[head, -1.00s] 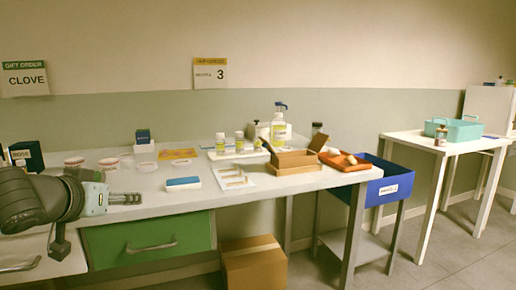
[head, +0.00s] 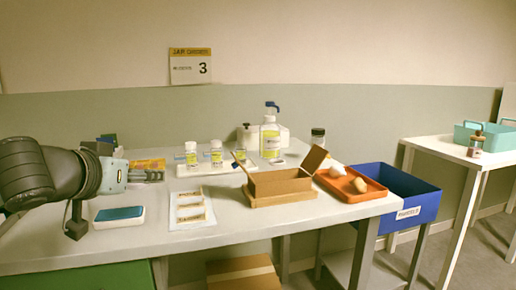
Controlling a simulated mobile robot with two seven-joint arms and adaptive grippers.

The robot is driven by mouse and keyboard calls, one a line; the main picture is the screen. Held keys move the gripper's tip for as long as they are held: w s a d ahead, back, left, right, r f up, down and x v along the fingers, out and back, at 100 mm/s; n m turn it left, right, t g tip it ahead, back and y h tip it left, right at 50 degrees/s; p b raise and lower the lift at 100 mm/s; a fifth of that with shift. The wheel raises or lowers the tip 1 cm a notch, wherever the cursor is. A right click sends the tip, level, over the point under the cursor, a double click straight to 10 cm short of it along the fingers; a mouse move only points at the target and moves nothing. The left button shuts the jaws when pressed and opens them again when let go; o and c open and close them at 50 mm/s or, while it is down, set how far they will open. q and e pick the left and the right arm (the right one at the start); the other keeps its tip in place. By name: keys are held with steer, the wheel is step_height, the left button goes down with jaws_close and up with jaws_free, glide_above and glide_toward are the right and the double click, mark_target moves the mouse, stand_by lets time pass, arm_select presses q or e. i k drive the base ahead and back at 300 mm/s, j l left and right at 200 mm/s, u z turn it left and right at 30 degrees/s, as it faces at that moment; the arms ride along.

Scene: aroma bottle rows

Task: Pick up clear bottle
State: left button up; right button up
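Several bottles stand at the back of the white table. Three small white-capped bottles with yellow labels, at left (head: 191,155), middle (head: 216,154) and right (head: 240,156), stand on a white strip. Behind them is a larger clear bottle (head: 270,142) with yellowish contents and a blue top. A dark-capped clear jar (head: 318,142) stands to its right. I cannot tell which is the task's clear bottle. My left gripper (head: 160,175) is over the table's left part, pointing right, apart from all bottles; its finger gap is unclear. My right gripper is out of view.
An open brown box (head: 280,186) and an orange tray (head: 348,188) stand right of centre. A white card (head: 191,212) and a blue-topped block (head: 119,214) lie in front. A blue bin (head: 410,200) adjoins the table's right side. The front middle is clear.

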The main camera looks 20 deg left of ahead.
mark_target(240, 150)
steer(key=i+l, duration=0.2)
steer(key=i, duration=0.35)
steer(key=i+l, duration=0.2)
steer(key=i, duration=0.3)
